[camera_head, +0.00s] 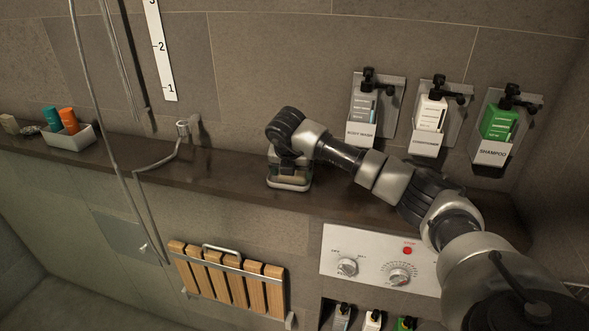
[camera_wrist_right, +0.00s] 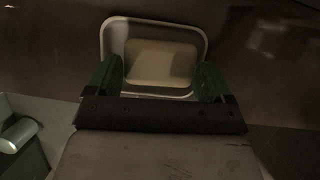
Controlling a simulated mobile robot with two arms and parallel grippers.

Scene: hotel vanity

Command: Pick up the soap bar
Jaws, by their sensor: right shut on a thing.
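A pale soap bar (camera_wrist_right: 160,62) shows in the right wrist view, lying over a light-rimmed soap dish (camera_wrist_right: 150,21). My right gripper (camera_wrist_right: 158,80) has its two green-padded fingers on either side of the bar and is shut on it. In the head view my right arm reaches from the lower right to the dish (camera_head: 290,186) on the dark shelf, with the gripper pointing down over it. The bar is mostly hidden by the gripper there. I cannot tell whether the bar touches the dish. My left gripper is not in view.
The dark shelf (camera_head: 230,172) runs along the tiled wall. Wall dispensers for body wash (camera_head: 361,132), conditioner (camera_head: 428,138) and shampoo (camera_head: 493,151) hang at the right. A small tray (camera_head: 70,138) with bottles stands at the left. A curved metal pipe (camera_head: 160,163) rises left of the dish.

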